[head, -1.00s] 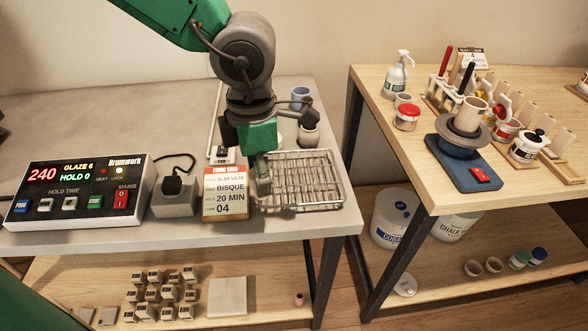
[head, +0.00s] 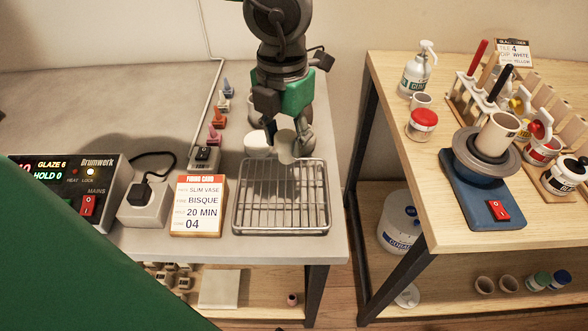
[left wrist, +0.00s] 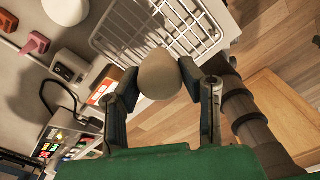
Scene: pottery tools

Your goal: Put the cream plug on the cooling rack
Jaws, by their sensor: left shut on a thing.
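My left gripper (head: 288,138) is shut on a cream, rounded piece that fits the cream plug (head: 285,146). It hangs at the back edge of the wire cooling rack (head: 281,196); I cannot tell if it touches the rim. In the left wrist view the plug (left wrist: 159,74) sits between the two fingertips (left wrist: 160,80), and part of the rack (left wrist: 160,30) shows beyond it. The rack's grid looks empty. My right gripper is in neither current view.
A white rounded pot (head: 257,142) stands just behind the rack. A firing card (head: 198,206) and a grey socket box (head: 145,205) stand left of it. Several small coloured pieces (head: 219,116) line the back. A gap separates the right table (head: 450,205).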

